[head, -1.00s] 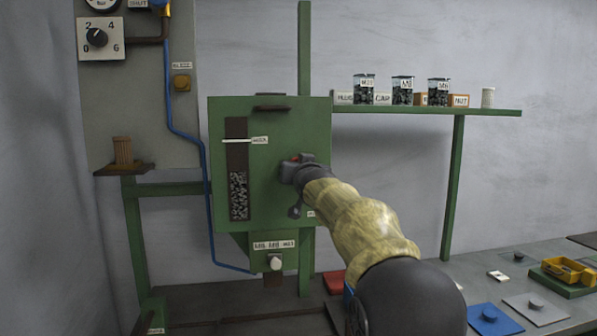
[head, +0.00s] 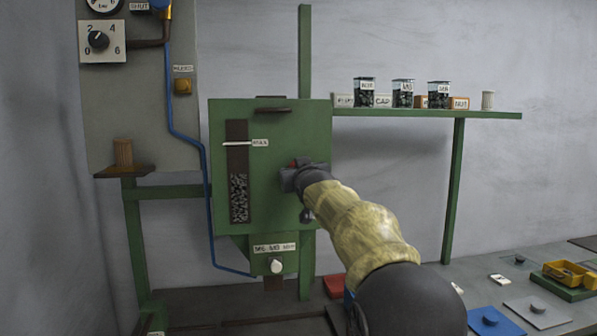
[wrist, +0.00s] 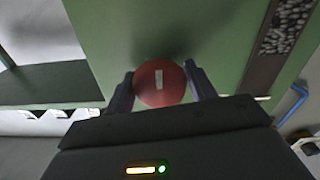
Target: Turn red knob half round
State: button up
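The red knob (wrist: 160,83), round with a pale mark on its face, is on the front of the green machine box (wrist: 225,40). In the wrist view it sits between the two dark fingers of my gripper (wrist: 161,85), one against each side. In the head view my gripper (head: 293,177) is at the right part of the box front. Only a little red of the knob (head: 294,163) shows there; the gripper hides the rest.
A slotted level window (head: 239,170) is left of the knob, with a white knob (head: 275,266) below the box. A blue pipe (head: 203,180) runs down its left side. A shelf (head: 420,112) with jars is at right; the bench holds trays and blocks.

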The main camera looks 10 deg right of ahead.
jog(key=shift+o, duration=1.4)
jog(key=shift+f, duration=0.15)
jog(key=s+b, duration=0.4)
jog(key=s, duration=1.3)
jog(key=shift+s, duration=0.2)
